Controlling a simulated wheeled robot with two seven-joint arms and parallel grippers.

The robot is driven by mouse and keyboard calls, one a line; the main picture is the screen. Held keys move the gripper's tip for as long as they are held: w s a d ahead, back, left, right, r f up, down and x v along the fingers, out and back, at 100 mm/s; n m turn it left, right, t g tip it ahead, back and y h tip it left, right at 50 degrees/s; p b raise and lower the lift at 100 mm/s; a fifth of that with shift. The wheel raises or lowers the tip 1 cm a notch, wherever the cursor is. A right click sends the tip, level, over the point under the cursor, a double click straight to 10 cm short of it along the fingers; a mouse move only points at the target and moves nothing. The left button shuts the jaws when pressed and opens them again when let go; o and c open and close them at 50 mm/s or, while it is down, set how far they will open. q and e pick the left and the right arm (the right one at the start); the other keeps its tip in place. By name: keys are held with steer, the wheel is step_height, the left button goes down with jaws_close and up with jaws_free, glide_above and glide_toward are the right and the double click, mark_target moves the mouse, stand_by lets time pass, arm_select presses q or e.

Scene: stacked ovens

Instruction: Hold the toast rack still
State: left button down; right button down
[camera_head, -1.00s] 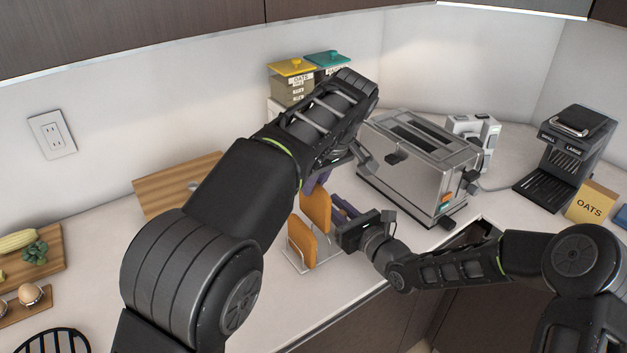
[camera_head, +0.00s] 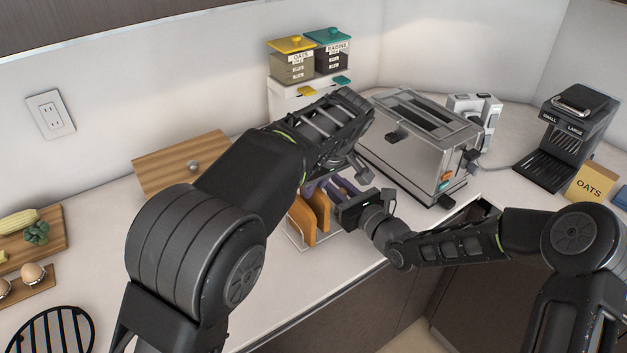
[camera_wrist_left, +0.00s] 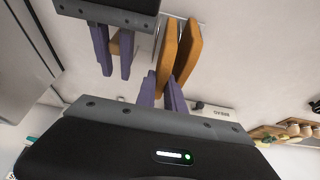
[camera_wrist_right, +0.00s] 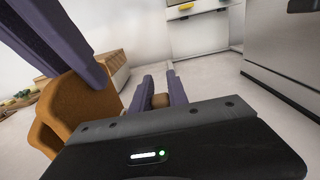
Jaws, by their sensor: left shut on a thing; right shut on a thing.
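The wire toast rack (camera_head: 291,238) stands on the counter near its front edge. It holds two orange-brown toast slices, a left one (camera_head: 301,220) and a right one (camera_head: 320,210), upright side by side. My left gripper (camera_head: 313,186) reaches down from above with its purple fingers closed on the top of a slice; they also show in the left wrist view (camera_wrist_left: 162,92). My right gripper (camera_head: 343,188) is at the rack's right side, shut on a small brown grip (camera_wrist_right: 160,100) that appears to be part of the rack. My arms hide much of the rack.
The steel toaster (camera_head: 420,145) stands just right of the grippers. Behind are the oats and raisins boxes (camera_head: 310,60). A coffee machine (camera_head: 568,135) and an oats packet (camera_head: 592,182) are at the right.

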arm_select(q)
steer(key=shift+f, duration=0.1)
steer(key=c, duration=1.3)
jaws_free()
steer(key=shift+c, duration=0.2)
steer(key=v, duration=0.9)
steer(key=shift+d+r, duration=0.1)
steer(key=shift+r, duration=0.2)
steer(key=shift+s, duration=0.15)
steer(key=shift+v, duration=1.2)
